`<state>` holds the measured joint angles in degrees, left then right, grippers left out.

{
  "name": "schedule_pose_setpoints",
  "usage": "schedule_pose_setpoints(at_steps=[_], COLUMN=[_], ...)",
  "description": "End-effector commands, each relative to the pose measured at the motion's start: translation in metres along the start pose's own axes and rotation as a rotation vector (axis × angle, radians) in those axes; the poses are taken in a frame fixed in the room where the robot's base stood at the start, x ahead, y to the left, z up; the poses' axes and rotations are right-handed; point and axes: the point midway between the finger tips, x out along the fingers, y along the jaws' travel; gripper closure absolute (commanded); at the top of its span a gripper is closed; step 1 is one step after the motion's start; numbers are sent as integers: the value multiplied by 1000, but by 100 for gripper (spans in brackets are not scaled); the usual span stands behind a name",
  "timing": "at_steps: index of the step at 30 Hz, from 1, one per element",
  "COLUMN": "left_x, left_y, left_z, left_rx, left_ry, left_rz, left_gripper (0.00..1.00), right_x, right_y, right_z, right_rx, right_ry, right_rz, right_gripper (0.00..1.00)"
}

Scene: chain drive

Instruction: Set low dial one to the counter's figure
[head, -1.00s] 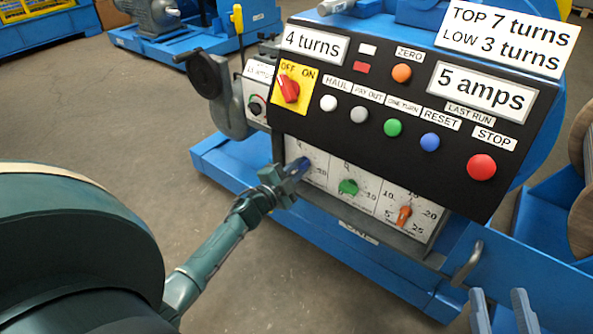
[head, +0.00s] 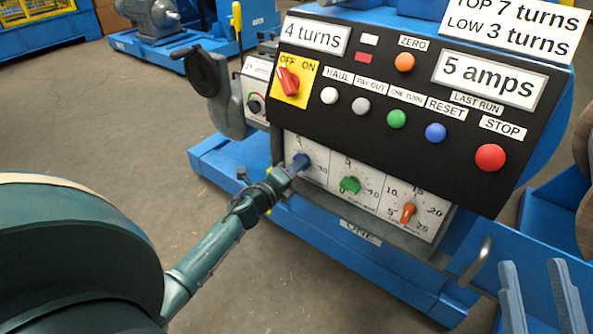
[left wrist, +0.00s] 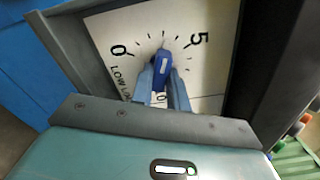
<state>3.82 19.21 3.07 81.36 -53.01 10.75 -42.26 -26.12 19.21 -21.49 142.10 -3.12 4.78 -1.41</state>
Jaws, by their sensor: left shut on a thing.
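The low dial one has a blue knob (head: 301,162) on a white scale, at the left end of the lower dial row. In the left wrist view the blue knob (left wrist: 161,66) stands between the 0 and 5 marks, its white line turned toward the small ticks between them; the exact figure is unclear. My left gripper (head: 291,170) is shut on this knob, one finger on each side. A counter plate (head: 314,36) reads "4 turns". My right gripper (head: 540,298) is open and empty at the bottom right, its two fingers apart.
A green knob (head: 350,185) and an orange knob (head: 408,213) sit to the right in the same row. Above are a red switch (head: 289,81) and several push buttons, including the red stop button (head: 490,158). A metal handle (head: 475,262) juts out at lower right.

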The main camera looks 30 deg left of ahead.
Motion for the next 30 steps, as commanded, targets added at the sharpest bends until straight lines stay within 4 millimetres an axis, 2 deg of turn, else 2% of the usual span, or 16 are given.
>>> schedule_pose_setpoints(at_steps=[12,30], left_x=[0,0], left_y=[2,1], left_z=[0,0], left_rx=[233,282], left_ry=[0,0], left_rz=[2,2], left_gripper=[100,100], right_x=[7,10], right_y=[5,7], right_z=[-14,-20], right_rx=[-68,-84], right_ry=[99,130], right_rz=[-14,-14], right_gripper=[64,64])
